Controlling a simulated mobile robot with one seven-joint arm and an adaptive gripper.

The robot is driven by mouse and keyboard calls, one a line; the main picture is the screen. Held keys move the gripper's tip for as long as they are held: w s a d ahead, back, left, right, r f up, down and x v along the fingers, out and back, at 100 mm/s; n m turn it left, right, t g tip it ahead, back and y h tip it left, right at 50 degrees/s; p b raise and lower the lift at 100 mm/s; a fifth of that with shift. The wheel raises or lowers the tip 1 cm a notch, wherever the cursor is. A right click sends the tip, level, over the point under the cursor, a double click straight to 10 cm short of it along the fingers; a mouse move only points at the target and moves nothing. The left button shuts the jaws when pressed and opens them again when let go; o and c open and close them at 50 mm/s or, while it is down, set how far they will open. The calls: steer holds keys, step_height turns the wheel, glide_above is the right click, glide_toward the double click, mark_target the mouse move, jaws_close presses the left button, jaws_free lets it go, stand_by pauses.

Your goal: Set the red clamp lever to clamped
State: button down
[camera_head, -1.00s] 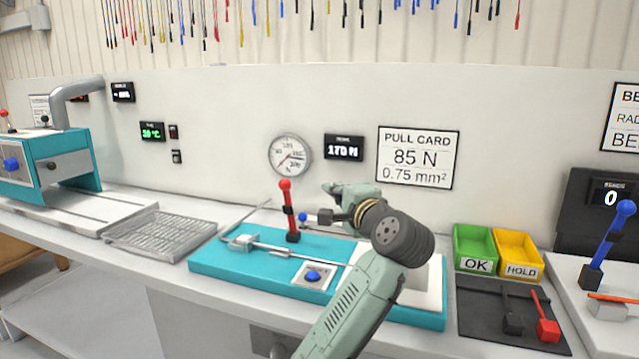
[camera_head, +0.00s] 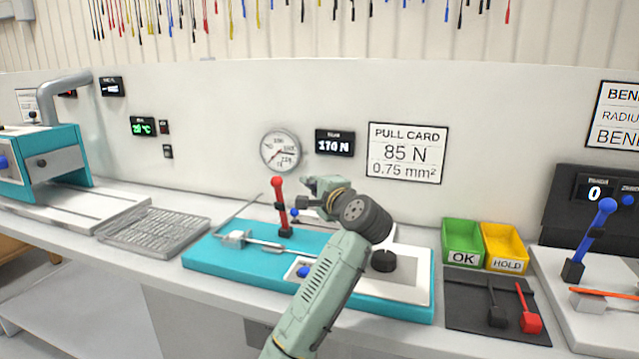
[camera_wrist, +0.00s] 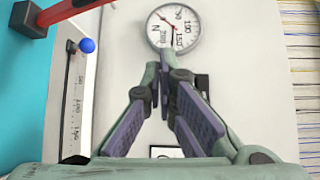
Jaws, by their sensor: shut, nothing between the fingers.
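The red clamp lever (camera_head: 281,206) stands nearly upright, leaning slightly, on the teal pull-test board (camera_head: 215,250). A red bar, apparently the lever, crosses the upper left corner of the wrist view (camera_wrist: 62,12), with a dark block at its end. My gripper (camera_head: 304,201) is just right of the lever in the head view, apart from it. In the wrist view my gripper (camera_wrist: 162,75) has its fingers drawn together with nothing between them. My arm hides part of the board.
A blue ball (camera_head: 294,213) sits close behind the lever; it also shows in the wrist view (camera_wrist: 87,45). A blue button (camera_head: 304,271) is beside my forearm. A round gauge (camera_head: 281,152) hangs on the wall behind. Green (camera_head: 462,231) and yellow (camera_head: 503,236) bins stand right.

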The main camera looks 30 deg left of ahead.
mark_target(281, 204)
steer(key=s+a+p, duration=0.1)
steer(key=s+a, duration=0.1)
steer(key=shift+s+a+p, duration=0.3)
steer(key=shift+s+p, duration=0.1)
stand_by(0.3)
steer(key=shift+s+d+f+t+b, duration=0.1)
steer(key=shift+s+t+b, duration=0.25)
steer(key=shift+b, duration=0.85)
